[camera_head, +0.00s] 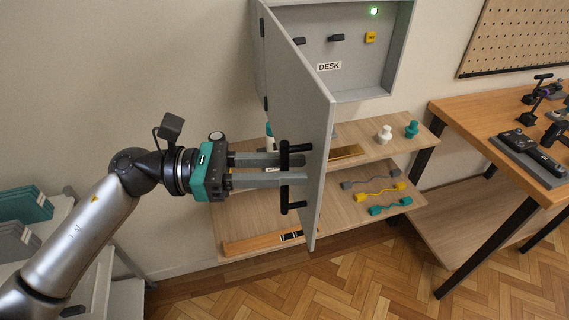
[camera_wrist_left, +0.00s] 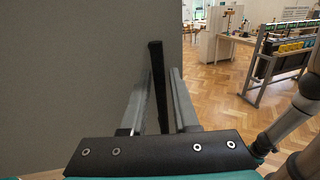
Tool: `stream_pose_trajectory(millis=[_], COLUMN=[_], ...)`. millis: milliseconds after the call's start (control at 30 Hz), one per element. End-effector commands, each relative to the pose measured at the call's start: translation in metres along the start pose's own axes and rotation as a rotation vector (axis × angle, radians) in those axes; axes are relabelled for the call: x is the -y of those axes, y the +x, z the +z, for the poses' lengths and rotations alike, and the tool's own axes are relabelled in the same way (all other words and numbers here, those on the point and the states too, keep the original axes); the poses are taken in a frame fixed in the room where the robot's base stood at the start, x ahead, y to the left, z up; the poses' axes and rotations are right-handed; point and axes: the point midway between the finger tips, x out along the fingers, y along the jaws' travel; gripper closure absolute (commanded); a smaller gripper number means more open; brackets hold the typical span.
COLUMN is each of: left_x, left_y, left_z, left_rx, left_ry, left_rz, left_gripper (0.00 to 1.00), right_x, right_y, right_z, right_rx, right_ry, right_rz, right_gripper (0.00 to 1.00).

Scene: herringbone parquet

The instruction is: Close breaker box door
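The grey breaker box (camera_head: 400,50) hangs on the wall, with its door (camera_head: 300,100) standing open, swung out towards me. A black bar handle (camera_head: 284,195) is on the door's left-facing side. My left gripper (camera_head: 296,169) reaches in from the left at the handle, its two fingers parted. In the left wrist view the handle (camera_wrist_left: 158,80) stands between the fingers (camera_wrist_left: 162,90), with small gaps showing beside it, and the door (camera_wrist_left: 80,70) fills the left. The gripper looks open around the handle, not clamped. My right gripper is not in view.
A wooden shelf unit (camera_head: 345,215) stands below the box, holding white and teal pieces and several wavy handles. A wooden workbench (camera_head: 470,130) with tools is at the right, under a pegboard (camera_head: 515,40). Parquet floor is clear in front.

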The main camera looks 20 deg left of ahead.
Motion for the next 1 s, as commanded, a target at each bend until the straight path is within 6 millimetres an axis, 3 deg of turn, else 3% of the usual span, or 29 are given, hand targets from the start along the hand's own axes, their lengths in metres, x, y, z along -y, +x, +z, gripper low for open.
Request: stream_pose_trajectory(millis=[133, 367, 1000], left_x=[0.0, 0.0001, 0.0001], left_y=[-0.0002, -0.0004, -0.0005], left_z=[-0.0001, -0.0001, -0.0001], left_rx=[0.0, 0.0, 0.0], left_ry=[0.0, 0.0, 0.0], left_rz=[0.0, 0.0, 0.0], left_gripper=[0.74, 1.0, 1.0], right_x=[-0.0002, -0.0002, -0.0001], right_y=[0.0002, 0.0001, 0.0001], right_z=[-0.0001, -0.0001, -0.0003], right_rx=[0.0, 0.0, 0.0], right_ry=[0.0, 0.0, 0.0], right_rz=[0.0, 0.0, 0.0], right_gripper=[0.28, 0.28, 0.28])
